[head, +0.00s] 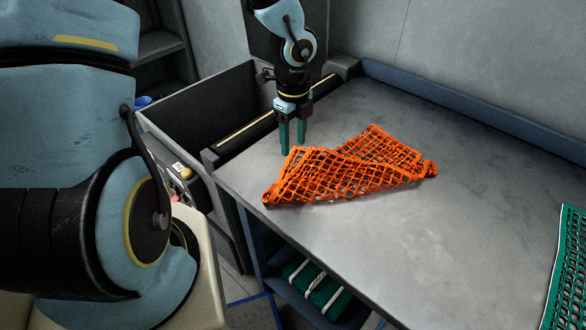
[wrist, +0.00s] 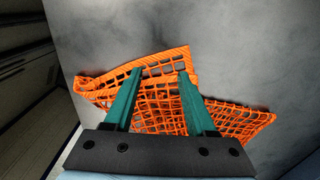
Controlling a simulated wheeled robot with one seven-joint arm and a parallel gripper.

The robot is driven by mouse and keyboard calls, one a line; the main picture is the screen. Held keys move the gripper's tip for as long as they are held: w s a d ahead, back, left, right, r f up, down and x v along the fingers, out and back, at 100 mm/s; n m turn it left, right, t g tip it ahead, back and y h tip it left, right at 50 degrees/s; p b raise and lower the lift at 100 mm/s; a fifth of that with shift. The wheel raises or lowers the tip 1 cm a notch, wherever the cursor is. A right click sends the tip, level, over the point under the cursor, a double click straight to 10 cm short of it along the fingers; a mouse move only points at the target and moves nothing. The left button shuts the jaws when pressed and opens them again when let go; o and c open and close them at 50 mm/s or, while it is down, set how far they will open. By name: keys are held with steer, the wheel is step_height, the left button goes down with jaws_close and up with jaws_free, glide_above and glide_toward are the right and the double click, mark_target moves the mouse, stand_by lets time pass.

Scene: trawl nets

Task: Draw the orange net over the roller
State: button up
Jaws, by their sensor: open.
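The orange net (head: 345,172) lies crumpled and folded on the grey table top (head: 440,240), near the table's left end. My gripper (head: 292,150) points down with its two green fingers apart and empty, at the net's far left edge in the head view. In the wrist view the net (wrist: 160,105) shows between and beyond the open fingers (wrist: 158,78). I cannot tell whether the fingers touch it. The roller (head: 250,130) appears as a dark bar with a yellow line along the table's left edge, partly behind my gripper.
A dark open bin (head: 200,110) stands beyond the roller. A green net (head: 568,270) lies at the table's right edge. A rolled green bundle with white straps (head: 318,288) sits on a shelf below. A raised blue rim (head: 470,105) runs along the back. The table's middle is clear.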

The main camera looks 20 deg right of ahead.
mark_target(293, 160)
steer(key=shift+f+b, duration=0.8)
steer(key=shift+f, duration=1)
steer(key=shift+c, duration=0.3)
jaws_close()
step_height(293, 160, up, 7)
steer(key=p, duration=0.7)
steer(key=shift+f, duration=0.1)
